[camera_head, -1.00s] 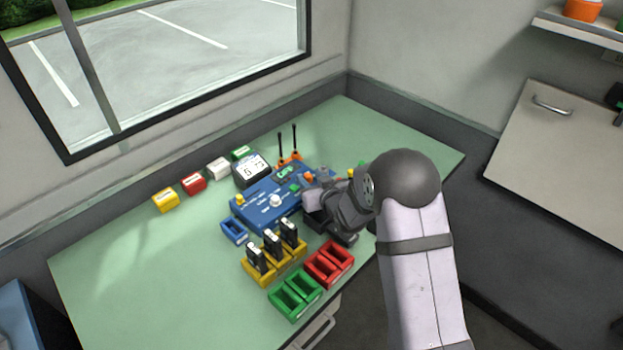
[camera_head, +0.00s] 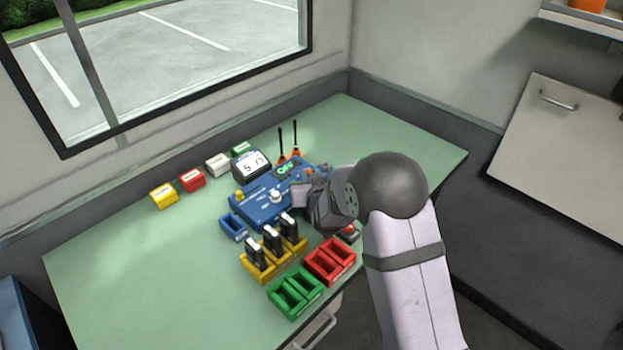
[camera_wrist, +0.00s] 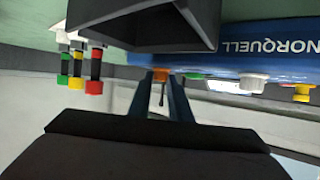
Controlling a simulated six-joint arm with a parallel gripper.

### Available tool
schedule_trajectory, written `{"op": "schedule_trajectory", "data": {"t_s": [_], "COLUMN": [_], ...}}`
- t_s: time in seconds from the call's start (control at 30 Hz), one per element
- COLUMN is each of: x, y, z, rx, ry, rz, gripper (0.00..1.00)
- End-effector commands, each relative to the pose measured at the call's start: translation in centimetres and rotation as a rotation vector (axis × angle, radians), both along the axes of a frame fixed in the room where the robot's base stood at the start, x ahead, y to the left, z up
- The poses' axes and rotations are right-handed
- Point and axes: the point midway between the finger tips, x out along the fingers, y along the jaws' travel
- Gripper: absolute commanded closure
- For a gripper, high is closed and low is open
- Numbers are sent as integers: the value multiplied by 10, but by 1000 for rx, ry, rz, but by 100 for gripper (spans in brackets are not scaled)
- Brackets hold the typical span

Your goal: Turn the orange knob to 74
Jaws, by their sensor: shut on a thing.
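The orange knob (camera_wrist: 160,75) is on the side of the blue NORQUELL console (camera_wrist: 215,62) in the wrist view. My gripper (camera_wrist: 163,87) has its two dark fingers at either side of it, shut on the knob. In the head view the console (camera_head: 250,209) lies on the green table, and my gripper (camera_head: 312,192) is at its right end, hiding the orange knob. The display (camera_head: 251,163) behind the console shows digits resembling 5 and 73, too small to read surely.
A white knob (camera_wrist: 252,83) and a yellow knob (camera_wrist: 302,92) are on the same console. Yellow (camera_head: 259,268), red (camera_head: 331,276) and green (camera_head: 295,305) bins stand in front. Small coloured blocks line the window side. The left of the table is clear.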

Motion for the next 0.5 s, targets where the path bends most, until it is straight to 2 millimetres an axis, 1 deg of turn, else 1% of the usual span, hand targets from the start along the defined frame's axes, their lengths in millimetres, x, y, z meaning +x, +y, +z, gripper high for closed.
{"op": "schedule_trajectory", "data": {"t_s": [0.03, 0.2, 0.5], "x": [2, 2, 1], "y": [3, 5, 7], "z": [4, 6, 6], "rx": [5, 7, 6], "ry": [-11, -11, -10], "rz": [-18, -90, -198], "gripper": [100, 100, 100]}}
